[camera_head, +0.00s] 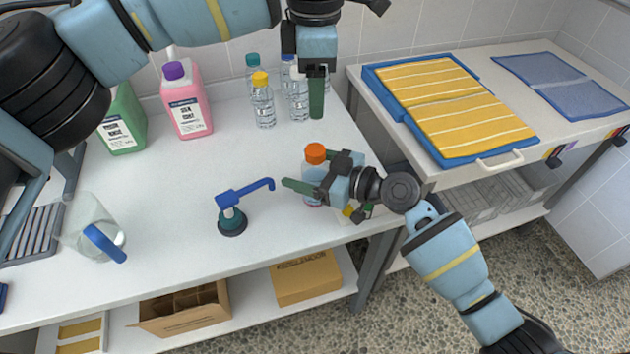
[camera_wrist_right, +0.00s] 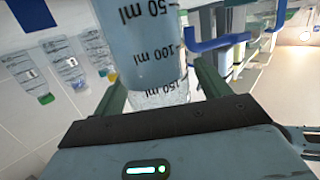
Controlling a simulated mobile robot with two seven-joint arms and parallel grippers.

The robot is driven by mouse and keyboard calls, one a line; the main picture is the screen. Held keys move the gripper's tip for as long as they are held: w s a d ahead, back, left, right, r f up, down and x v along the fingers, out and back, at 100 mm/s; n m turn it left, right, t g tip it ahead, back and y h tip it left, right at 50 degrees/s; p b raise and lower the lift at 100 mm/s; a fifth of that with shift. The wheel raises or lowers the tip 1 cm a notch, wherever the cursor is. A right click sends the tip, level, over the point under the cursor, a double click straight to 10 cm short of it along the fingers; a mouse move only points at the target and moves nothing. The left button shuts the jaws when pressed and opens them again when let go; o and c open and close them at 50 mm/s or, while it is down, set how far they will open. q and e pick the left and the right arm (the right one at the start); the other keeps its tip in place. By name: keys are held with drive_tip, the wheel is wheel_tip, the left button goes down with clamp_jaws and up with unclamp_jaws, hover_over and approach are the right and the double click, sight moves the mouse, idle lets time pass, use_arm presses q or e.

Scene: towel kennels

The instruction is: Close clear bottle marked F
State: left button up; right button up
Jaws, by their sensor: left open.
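Several clear bottles stand at the back of the table: one with a yellow cap (camera_head: 263,105), one with a teal cap (camera_head: 252,60) and others (camera_head: 298,100) beside my left gripper. Their letters are too small to read, so I cannot tell which is F. My left gripper (camera_head: 317,92) points down among them, open. My right gripper (camera_head: 298,187) lies level, pointing left, in front of an orange-capped container (camera_head: 315,153). In the right wrist view a clear graduated container (camera_wrist_right: 150,45) stands between its fingers; whether they touch it is unclear.
A blue-handled pump (camera_head: 231,215) stands left of my right gripper. A clear jug (camera_head: 92,228) is at the left. A pink bottle (camera_head: 187,105) and a green bottle (camera_head: 124,125) stand at the back left. Yellow towels (camera_head: 450,100) lie on the right cart. The table's middle is clear.

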drive_tip(key=shift+d, duration=0.1)
drive_tip(key=b+v, duration=0.1)
drive_tip(key=v, duration=0.5)
drive_tip(key=shift+s+d, duration=0.15)
drive_tip(key=shift+d, duration=0.05)
drive_tip(key=shift+s+d+r, duration=0.15)
drive_tip(key=shift+s+d, duration=0.1)
drive_tip(key=shift+d, duration=0.25)
use_arm(q)
wheel_tip(320, 180, down, 2)
drive_tip(key=shift+f, duration=0.15)
